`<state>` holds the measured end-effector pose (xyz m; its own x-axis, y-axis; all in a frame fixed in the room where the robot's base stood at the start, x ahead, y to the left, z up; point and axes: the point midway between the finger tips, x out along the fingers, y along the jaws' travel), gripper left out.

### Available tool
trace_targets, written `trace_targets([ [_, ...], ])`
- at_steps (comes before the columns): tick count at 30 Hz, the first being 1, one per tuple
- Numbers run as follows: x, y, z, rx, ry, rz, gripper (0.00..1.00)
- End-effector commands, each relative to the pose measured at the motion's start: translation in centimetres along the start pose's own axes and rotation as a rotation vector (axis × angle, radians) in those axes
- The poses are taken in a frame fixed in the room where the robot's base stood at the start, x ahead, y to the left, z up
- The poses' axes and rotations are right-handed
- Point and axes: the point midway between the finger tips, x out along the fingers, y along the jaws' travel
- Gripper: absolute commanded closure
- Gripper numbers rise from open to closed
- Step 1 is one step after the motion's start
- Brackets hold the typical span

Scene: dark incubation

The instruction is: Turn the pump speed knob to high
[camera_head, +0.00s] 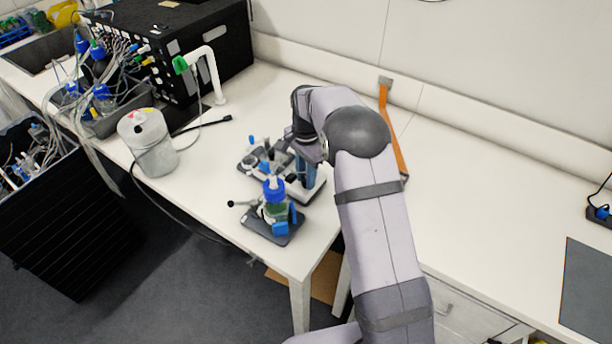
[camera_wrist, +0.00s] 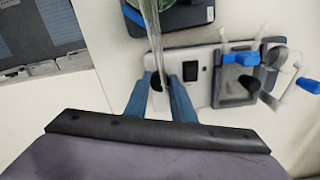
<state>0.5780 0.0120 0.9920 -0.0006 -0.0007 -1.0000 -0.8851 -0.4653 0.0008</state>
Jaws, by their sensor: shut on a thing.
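The pump is a white box with a dark pump head; in the head view its white body (camera_head: 313,190) sits on the bench's left part, partly hidden by my arm. In the wrist view the pump (camera_wrist: 203,92) lies across the middle, with a black switch (camera_wrist: 190,73) and blue clips on its head. The dark speed knob (camera_wrist: 157,83) shows between my blue fingers. My gripper (camera_wrist: 160,86) is shut on the knob, one finger on each side. In the head view my gripper (camera_head: 306,168) points down at the pump. The knob's setting cannot be read.
A blue-capped bottle (camera_head: 274,190) stands on a dark plate (camera_head: 282,233) in front of the pump. A white canister (camera_head: 149,145) stands to the left, and a black box (camera_head: 190,45) stands behind. An orange strap (camera_head: 391,135) lies behind my arm. The bench on the right is mostly clear.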

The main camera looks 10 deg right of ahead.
Motion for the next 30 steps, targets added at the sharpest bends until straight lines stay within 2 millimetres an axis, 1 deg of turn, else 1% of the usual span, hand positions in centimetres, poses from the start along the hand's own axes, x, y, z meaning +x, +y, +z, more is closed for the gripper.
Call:
trace_targets([
  [6,-0.2,-0.1,-0.1,0.002,0.003,-0.006,1.0],
  [7,-0.2,-0.1,-0.1,0.002,0.003,-0.006,0.75],
  [8,-0.2,-0.1,-0.1,0.001,0.003,-0.006,0.68],
  [9,-0.2,-0.1,-0.1,0.001,0.003,-0.005,0.59],
  [17,-0.1,-0.1,-0.1,0.0,0.001,-0.002,0.59],
  [21,-0.4,-0.1,-0.1,0.0,0.001,-0.003,0.59],
  [26,-1.8,-0.1,-0.1,0.0,0.002,-0.005,0.59],
  [30,-3.8,-0.1,-0.1,0.0,0.003,-0.006,0.59],
])
